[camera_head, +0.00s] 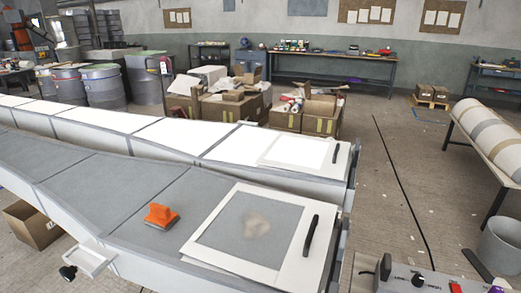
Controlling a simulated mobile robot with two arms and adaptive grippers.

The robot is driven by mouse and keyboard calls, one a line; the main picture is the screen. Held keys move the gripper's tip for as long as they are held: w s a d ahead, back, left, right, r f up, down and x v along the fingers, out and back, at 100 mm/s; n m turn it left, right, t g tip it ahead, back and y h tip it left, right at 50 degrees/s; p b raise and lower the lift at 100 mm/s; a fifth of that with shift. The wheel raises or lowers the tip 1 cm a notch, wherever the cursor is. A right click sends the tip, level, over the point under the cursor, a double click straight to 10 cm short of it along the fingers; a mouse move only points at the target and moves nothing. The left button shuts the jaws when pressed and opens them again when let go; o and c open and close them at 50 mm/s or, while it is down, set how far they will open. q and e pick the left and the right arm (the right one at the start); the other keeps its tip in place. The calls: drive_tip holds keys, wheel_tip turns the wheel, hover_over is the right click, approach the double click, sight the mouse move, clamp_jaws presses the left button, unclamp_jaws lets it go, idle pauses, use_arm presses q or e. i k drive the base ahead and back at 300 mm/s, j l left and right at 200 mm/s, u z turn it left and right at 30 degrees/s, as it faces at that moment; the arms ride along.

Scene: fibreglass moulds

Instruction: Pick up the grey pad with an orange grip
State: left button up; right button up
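The pad with an orange grip (161,215) lies on the grey surface of the near long mould (100,185). Its orange grip faces up, and only a thin edge of its grey base shows beneath. It sits just left of a white-framed panel (205,238) with a grey middle and a pale brownish patch. Neither of my grippers shows in the head view. Nothing is touching the pad.
A second mould with white sections (180,135) runs behind. A control box (430,281) is at the bottom right. Cardboard boxes (322,115) stand behind. The floor (390,190) right of the moulds is mostly clear.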

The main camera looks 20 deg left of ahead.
sight(161, 217)
drive_tip(key=u, duration=1.45)
